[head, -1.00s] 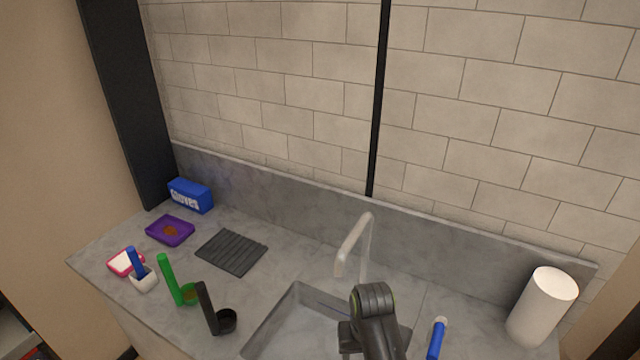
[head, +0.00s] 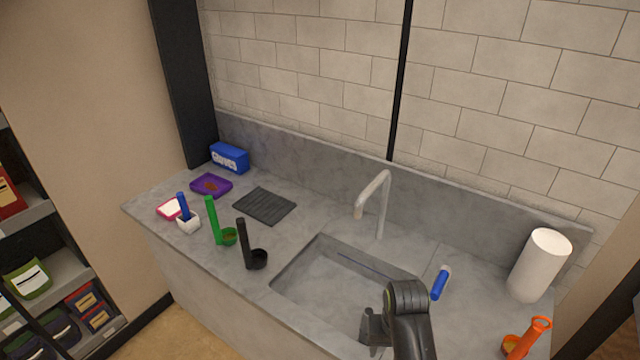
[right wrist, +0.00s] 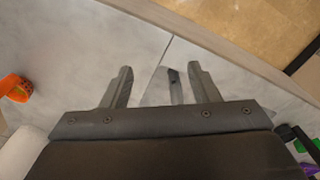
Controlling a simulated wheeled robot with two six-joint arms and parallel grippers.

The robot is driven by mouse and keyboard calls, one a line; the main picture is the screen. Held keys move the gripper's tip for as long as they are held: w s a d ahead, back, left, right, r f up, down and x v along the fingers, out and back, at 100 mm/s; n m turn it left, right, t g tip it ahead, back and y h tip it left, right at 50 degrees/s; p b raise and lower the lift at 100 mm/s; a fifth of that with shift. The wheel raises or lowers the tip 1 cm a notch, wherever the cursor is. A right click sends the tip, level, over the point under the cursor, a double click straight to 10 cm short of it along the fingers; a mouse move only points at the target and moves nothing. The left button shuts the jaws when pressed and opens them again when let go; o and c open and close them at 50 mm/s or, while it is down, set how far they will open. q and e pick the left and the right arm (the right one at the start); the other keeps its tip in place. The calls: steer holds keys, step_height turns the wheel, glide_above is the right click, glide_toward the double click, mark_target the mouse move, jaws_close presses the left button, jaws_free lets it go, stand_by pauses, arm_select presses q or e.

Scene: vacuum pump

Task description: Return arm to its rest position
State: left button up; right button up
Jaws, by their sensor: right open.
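My right arm reaches over the front right part of the sink (head: 325,285) in the head view. Its dark gripper (head: 370,332) shows only in part, beside the rounded wrist link. In the right wrist view the two fingers (right wrist: 159,70) stand apart with nothing between them, above the grey counter (right wrist: 125,32). A small blue cylinder with a pale end (head: 439,283) lies on the counter right of the sink, apart from my gripper. My left arm and gripper are not in view.
A faucet (head: 382,205) rises behind the sink. A white roll (head: 540,265) and an orange holder (head: 526,340) stand right. Left are a black holder (head: 246,245), green holder (head: 214,222), ribbed mat (head: 264,206), purple tray (head: 211,185) and blue box (head: 229,157).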

steer(key=s+d+f+t, duration=0.1)
steer(key=s+d+f, duration=0.1)
steer(key=s+d, duration=0.8)
steer(key=s+d+r+t+h, duration=0.1)
steer(key=s+d+r, duration=0.2)
steer(key=s, duration=0.3)
steer(key=s+d+r+t+h, duration=0.1)
steer(key=s+d+r, duration=0.1)
steer(key=s, duration=0.3)
step_height(320, 180, down, 29)
steer(key=d+g+b, duration=0.1)
steer(key=d+b, duration=0.1)
steer(key=b, duration=0.3)
arm_select(q)
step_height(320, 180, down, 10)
steer(key=b, duration=0.5)
arm_select(e)
steer(key=s+f, duration=0.8)
steer(key=f, duration=0.2)
steer(key=s+a+f+g+y, duration=0.1)
steer(key=s+f, duration=0.6)
steer(key=f, duration=0.4)
steer(key=shift+s+a, duration=0.2)
steer(key=shift+s, duration=0.2)
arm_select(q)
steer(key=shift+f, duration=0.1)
arm_select(e)
steer(key=shift+f, duration=0.1)
steer(key=shift+c, duration=0.4)
